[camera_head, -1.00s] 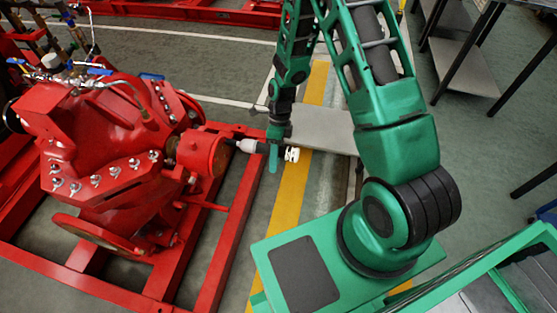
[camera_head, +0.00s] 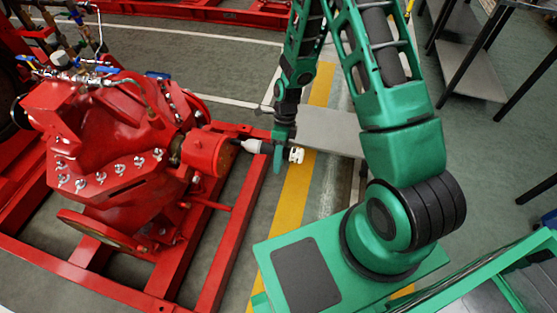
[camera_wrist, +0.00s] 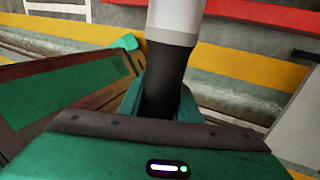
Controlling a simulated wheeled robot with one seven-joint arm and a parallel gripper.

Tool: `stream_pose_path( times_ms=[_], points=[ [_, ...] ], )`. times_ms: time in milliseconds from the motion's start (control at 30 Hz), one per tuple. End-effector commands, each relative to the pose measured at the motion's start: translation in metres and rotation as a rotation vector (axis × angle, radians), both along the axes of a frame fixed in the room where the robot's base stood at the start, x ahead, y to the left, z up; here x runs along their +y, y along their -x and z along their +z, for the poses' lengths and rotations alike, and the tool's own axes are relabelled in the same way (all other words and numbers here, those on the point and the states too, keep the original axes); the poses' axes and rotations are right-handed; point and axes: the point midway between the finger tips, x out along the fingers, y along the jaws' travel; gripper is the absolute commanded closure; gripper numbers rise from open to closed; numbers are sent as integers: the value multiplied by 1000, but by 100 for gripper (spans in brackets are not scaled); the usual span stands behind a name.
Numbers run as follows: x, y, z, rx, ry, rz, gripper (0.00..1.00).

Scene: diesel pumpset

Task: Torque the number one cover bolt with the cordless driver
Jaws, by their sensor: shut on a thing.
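My gripper (camera_head: 278,150) is shut on the cordless driver (camera_head: 254,146), a pale grey and black tool held level. Its nose points left at the round red end housing of the pump (camera_head: 110,130). In the head view the nose lies close to that housing; I cannot tell whether they touch. In the wrist view the driver's black grip and grey body (camera_wrist: 175,45) rise between my gripper's fingers (camera_wrist: 162,95). Several silver bolts (camera_head: 120,168) line the pump's cover flange. Which one is number one cannot be told.
The pump stands on a red steel frame (camera_head: 210,255) with open gaps. A grey plate (camera_head: 330,132) lies behind my gripper. Dark-legged tables (camera_head: 470,70) stand at the upper right. The yellow-striped floor (camera_head: 292,205) between frame and my base is clear.

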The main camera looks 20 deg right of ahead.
Motion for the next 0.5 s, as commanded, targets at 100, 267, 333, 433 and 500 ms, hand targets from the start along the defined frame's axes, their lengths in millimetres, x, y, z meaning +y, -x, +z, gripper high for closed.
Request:
stream_pose_path(
  times_ms=[100,267,333,433,500],
  points=[
    [0,0,0,-1,-1,1,100],
    [0,-1,0,0,0,1,100],
    [1,-1,0,0,0,1,100],
    [3,-2,0,0,0,1,100],
    [4,-3,0,0,0,1,100]
  ],
)
